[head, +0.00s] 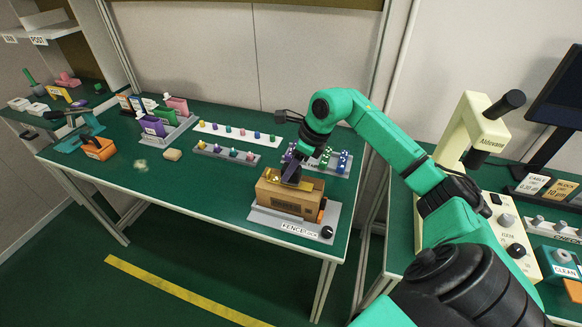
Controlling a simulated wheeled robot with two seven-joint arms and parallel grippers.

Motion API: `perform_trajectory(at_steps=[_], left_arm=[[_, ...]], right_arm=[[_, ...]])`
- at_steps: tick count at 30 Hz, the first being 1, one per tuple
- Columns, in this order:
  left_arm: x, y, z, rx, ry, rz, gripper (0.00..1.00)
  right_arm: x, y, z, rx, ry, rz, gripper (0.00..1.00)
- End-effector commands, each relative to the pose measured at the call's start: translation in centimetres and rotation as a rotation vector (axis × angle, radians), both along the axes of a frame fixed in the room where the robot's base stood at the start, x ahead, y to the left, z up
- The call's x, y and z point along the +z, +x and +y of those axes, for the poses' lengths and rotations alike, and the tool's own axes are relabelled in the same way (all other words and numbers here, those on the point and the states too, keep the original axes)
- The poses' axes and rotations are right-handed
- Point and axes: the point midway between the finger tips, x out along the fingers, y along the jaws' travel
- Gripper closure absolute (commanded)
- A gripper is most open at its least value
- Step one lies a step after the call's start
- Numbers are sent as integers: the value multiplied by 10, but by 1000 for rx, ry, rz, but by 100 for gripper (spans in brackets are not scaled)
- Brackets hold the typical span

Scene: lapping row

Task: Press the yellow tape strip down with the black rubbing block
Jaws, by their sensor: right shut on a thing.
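A brown block (292,200) sits in a grey fixture (262,217) labelled FENCE at the front right of the green table. Small yellow patches (305,185) show on top of the block, on either side of my gripper; they look like parts of the yellow tape strip. My right gripper (291,178) reaches down onto the block's top from the right. It is shut on a small dark thing that looks like the black rubbing block, mostly hidden by the fingers. Whether it touches the tape is too small to tell. My left gripper is not in view.
Racks of coloured pegs (226,153) stand behind and left of the fixture. A cream microscope (468,125) stands on the right bench. The table's front left is clear.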

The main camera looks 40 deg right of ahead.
Motion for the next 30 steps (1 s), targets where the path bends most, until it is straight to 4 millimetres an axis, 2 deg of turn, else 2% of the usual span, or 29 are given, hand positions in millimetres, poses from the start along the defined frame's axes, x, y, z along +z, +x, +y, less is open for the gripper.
perform_trajectory(at_steps=[30], left_arm=[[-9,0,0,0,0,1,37]], right_arm=[[-11,0,0,0,-1,1,100]])
